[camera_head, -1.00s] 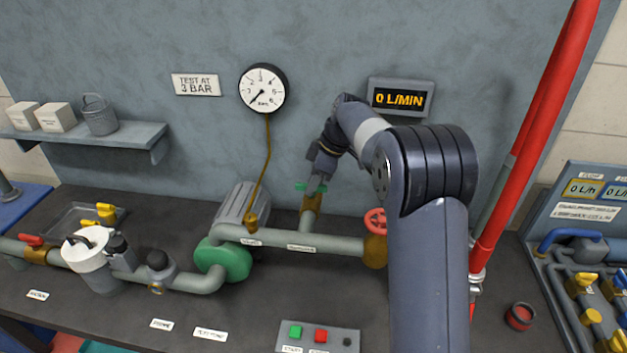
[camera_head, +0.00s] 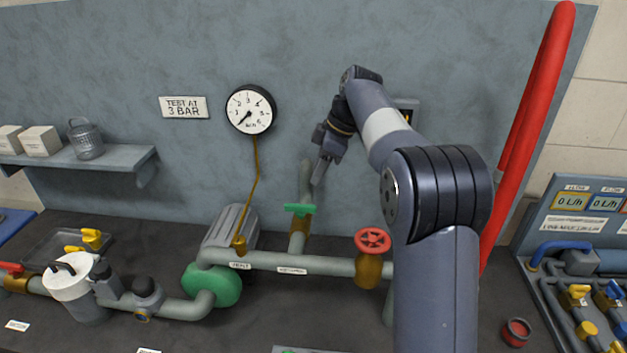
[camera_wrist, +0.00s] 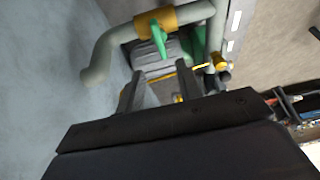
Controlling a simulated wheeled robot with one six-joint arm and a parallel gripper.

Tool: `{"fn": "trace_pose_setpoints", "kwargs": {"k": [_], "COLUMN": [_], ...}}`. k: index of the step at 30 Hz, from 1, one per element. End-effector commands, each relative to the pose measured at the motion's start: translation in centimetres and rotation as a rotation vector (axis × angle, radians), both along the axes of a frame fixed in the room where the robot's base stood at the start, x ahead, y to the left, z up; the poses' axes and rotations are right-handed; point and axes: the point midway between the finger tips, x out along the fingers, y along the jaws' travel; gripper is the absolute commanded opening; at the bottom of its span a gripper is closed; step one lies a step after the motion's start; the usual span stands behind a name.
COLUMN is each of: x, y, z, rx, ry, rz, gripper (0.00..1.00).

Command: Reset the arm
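My gripper (camera_head: 318,172) hangs in front of the grey wall panel, above the green-handled valve (camera_head: 300,209) and apart from it. In the wrist view my gripper (camera_wrist: 160,85) has its two fingers spread with nothing between them. The valve's green handle (camera_wrist: 159,38) and its brass body show beyond the fingertips. My arm rises at the right of the head view and bends over toward the wall.
A red-wheeled valve (camera_head: 372,240) stands on the pipe near my arm. A large red pipe (camera_head: 535,100) rises at the right. A pressure gauge (camera_head: 250,110) and a shelf (camera_head: 120,160) are on the wall. The pump (camera_head: 212,285) sits below.

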Motion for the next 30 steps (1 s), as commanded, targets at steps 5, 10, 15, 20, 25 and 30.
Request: {"fn": "trace_pose_setpoints", "kwargs": {"k": [5,10,15,20,25,30], "x": [0.0,0.0,0.0,0.1,0.4,0.6], "y": [-0.1,-0.1,0.3,1.3,2.5,3.5], "z": [0.2,0.2,-0.7,-3.0,-6.0,-8.5], "rx": [0.000,0.000,0.001,0.000,0.000,0.001], "ry": [0.000,0.000,0.003,0.005,0.005,0.004], "rz": [-0.001,-0.001,0.000,0.000,0.001,0.001], "gripper": [0.34,0.34,0.34,0.34,0.34,0.34]}}
